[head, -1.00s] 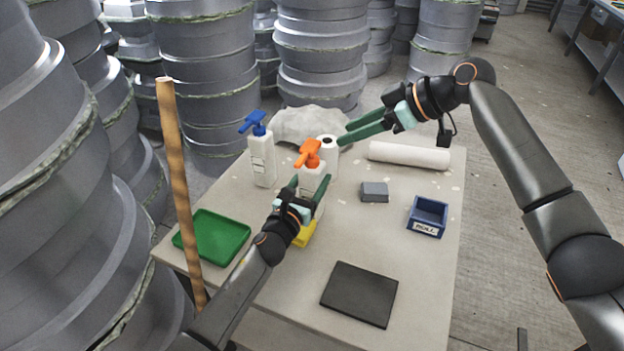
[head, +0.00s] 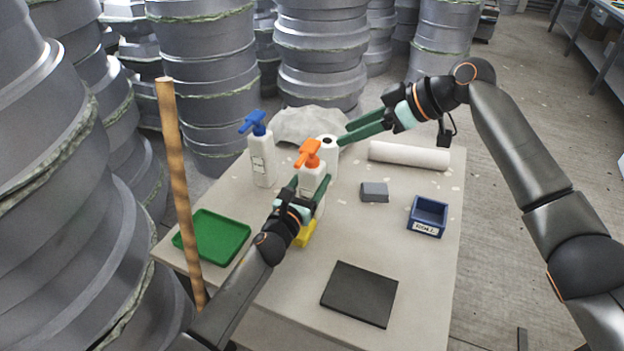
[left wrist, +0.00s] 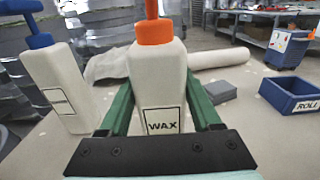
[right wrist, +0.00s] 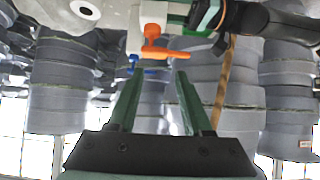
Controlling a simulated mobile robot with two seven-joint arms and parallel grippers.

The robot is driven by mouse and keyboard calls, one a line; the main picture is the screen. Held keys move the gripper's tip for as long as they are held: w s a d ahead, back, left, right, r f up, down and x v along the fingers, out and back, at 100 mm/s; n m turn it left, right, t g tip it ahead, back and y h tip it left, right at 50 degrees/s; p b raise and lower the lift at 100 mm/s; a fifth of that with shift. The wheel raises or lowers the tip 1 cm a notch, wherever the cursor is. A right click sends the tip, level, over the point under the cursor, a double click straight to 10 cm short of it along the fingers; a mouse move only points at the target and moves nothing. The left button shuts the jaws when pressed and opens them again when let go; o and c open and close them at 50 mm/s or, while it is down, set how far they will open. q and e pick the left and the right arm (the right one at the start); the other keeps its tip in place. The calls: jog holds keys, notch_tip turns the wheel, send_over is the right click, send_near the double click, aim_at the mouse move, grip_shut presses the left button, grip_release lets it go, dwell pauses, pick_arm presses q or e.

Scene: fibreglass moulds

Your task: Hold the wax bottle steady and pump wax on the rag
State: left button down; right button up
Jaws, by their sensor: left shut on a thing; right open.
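The wax bottle (head: 311,176) is white with an orange pump head (head: 308,153) and stands upright on the table. Its WAX label shows in the left wrist view (left wrist: 162,85). My left gripper (head: 311,184) is shut on the bottle's body, one finger on each side. My right gripper (head: 344,132) is open and empty, behind and to the right of the pump. In the right wrist view, the orange pump (right wrist: 155,42) appears beyond the open fingers, apart from them. A yellow piece (head: 306,234) lies partly hidden beside my left gripper; I cannot tell whether it is the rag.
A white bottle with a blue pump (head: 262,160) stands left of the wax. A green tray (head: 220,238), grey block (head: 374,192), blue bin (head: 428,216) and dark pad (head: 358,294) surround clear table.

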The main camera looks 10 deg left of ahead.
aim_at(313, 143)
jog(key=shift+c, duration=0.3)
jog(key=shift+a+r, duration=0.1)
jog(key=shift+a, duration=0.05)
jog(key=shift+c, duration=0.7)
jog(key=w+a+r+m+h, duration=0.1)
jog(key=a, duration=0.1)
jog(key=w+a+m+t+h, duration=0.1)
jog(key=a, duration=0.1)
jog(key=a+r+m+h, duration=0.1)
jog(key=a+m, duration=0.1)
jog(key=a, duration=0.1)
jog(key=shift+w+r, duration=0.35)
jog(key=shift+w, duration=0.05)
grip_shut()
jog(key=shift+w+a+f+m+t+h, duration=0.1)
jog(key=shift+a+f+m+t+h, duration=0.2)
jog(key=shift+f, duration=0.55)
jog(key=shift+a+f+m+t+h, duration=0.15)
jog(key=shift+f+m+h, duration=0.2)
jog(key=shift+f, duration=0.55)
jog(key=shift+w+a+f+m+t+h, duration=0.1)
jog(key=shift+f+m+t+h, duration=0.2)
jog(key=shift+f, duration=0.55)
jog(key=shift+f, duration=0.15)
jog(key=shift+f, duration=1.65)
jog(key=shift+r, duration=1.75)
